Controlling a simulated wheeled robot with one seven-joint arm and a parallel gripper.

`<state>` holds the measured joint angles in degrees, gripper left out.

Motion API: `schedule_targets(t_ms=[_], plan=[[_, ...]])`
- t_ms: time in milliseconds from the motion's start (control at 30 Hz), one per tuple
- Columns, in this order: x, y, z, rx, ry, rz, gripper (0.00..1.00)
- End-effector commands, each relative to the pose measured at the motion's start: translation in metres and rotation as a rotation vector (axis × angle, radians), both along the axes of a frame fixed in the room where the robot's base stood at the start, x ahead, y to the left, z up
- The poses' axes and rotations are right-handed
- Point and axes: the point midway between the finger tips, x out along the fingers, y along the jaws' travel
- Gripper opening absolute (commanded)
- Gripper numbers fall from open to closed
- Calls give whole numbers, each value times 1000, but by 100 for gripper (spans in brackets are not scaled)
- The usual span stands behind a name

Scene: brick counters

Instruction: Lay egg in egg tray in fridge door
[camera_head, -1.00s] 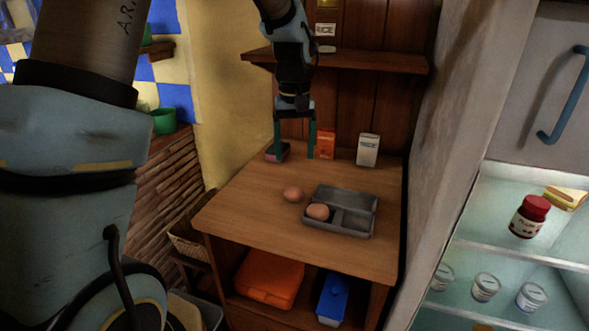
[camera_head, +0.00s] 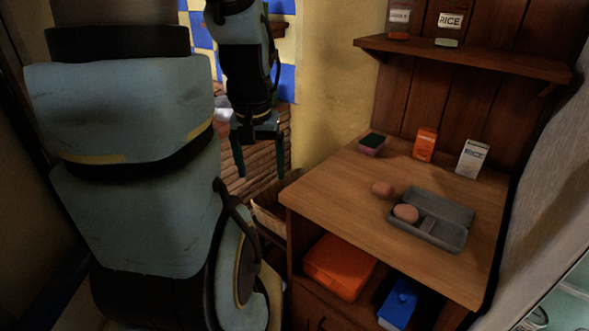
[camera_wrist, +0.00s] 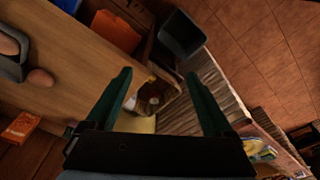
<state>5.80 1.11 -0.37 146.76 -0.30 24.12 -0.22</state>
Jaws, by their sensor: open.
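One brown egg (camera_head: 383,188) lies on the wooden counter just left of a grey egg tray (camera_head: 452,237). A second brown egg (camera_head: 405,213) sits in the left end of that tray. In the wrist view an egg (camera_wrist: 40,79) lies beside the tray (camera_wrist: 13,68) at the left edge, with the other egg (camera_wrist: 8,44) in it. My gripper (camera_head: 258,174) points down, open and empty, left of the counter and apart from the eggs. Its spread fingers (camera_wrist: 160,88) show in the wrist view. The fridge door's egg tray is not visible.
An orange box (camera_head: 425,144), a white rice box (camera_head: 472,158) and a sponge (camera_head: 372,144) stand at the counter's back. A shelf (camera_head: 465,60) overhangs it. Below are an orange container (camera_head: 340,266) and a blue one (camera_head: 399,304). A sliver of fridge (camera_head: 560,305) shows at lower right.

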Motion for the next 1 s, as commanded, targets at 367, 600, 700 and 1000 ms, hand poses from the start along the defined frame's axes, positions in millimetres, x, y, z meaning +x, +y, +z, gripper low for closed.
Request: schedule_targets(t_ms=[367,600,700,1000], plan=[[45,-84,-9,98,83,-723,87],[74,-228,-9,151,112,-1727,87],[76,-269,-3,155,89,-1987,87],[77,-300,-14,159,61,-2201,87]])
